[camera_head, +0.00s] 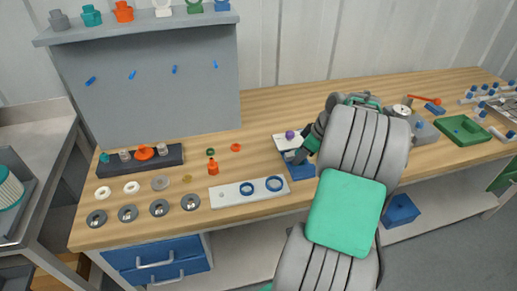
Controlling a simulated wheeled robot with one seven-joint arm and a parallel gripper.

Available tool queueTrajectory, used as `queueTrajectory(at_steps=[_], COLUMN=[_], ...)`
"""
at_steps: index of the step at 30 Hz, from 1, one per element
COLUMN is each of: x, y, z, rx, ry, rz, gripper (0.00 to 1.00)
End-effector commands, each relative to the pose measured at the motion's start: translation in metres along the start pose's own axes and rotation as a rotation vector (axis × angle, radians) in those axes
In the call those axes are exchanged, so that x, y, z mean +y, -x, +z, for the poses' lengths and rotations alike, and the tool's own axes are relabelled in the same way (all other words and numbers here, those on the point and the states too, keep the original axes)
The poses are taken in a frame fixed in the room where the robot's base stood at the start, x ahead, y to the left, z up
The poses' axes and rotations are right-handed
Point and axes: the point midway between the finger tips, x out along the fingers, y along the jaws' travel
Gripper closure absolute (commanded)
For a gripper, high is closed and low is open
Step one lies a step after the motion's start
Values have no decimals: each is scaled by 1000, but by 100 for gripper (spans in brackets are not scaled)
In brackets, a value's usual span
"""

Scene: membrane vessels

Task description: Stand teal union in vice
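A teal fitting (91,15) stands upright on the grey shelf at the upper left, between a grey and an orange one. A smaller teal piece (104,157) sits at the left end of a dark block. A blue and grey fixture (300,168), which looks like the vice, stands on the bench left of my arm. My gripper (308,146) is low at this fixture, mostly hidden by my arm. A dark teal part shows there; I cannot tell whether it is a union or part of my gripper. The finger opening is hidden.
The dark block (142,161) stands at the bench's left, with several rings and washers in front. A white plate (249,191) with blue rings lies near the front edge. A green tray (462,130) is at right. The bench behind my gripper is clear.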

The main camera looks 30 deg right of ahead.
Motion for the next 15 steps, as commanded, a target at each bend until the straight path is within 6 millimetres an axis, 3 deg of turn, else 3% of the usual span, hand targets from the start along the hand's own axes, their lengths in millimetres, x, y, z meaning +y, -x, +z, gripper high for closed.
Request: queueTrajectory(at_steps=[1, 2, 12, 15], x=[-9, -9, -6, -19], y=[-10, -6, 65, 53], z=[8, 6, -27, -48], rx=[-11, -11, -8, -8], ry=[-23, -23, -16, -36], rz=[-32, -32, -23, -10], gripper=[40, 40, 40, 40])
